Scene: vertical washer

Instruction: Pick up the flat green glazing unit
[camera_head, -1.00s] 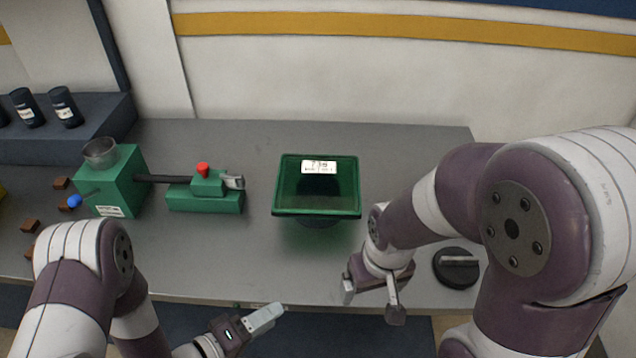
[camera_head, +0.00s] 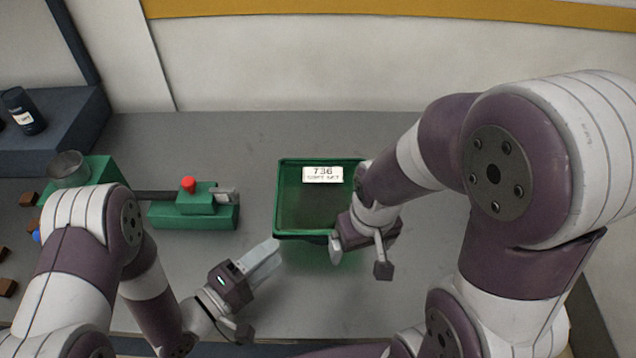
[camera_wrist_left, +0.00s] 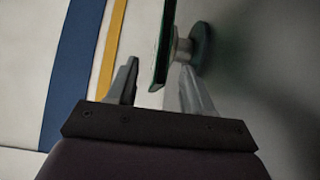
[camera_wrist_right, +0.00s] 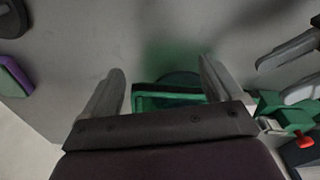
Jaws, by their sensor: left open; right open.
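The flat green glazing unit (camera_head: 282,205) is a glassy green square with a raised rim and a white label reading 736. It rests level on a round stand, seen edge-on in the left wrist view (camera_wrist_left: 163,45). My left gripper (camera_head: 258,292) is open and empty, at its near left corner. In the left wrist view the unit's edge appears between the fingers; contact is not clear. My right gripper (camera_head: 358,260) is open at its near right corner and hides part of the rim. In the right wrist view the unit (camera_wrist_right: 170,102) appears between the fingers.
A green machine (camera_head: 180,213) with a red knob (camera_head: 189,184) stands left of the unit. Small brown blocks (camera_head: 8,288) lie at the far left, and a dark canister (camera_head: 24,110) stands on a blue shelf. The grey table (camera_head: 250,130) is clear behind the unit.

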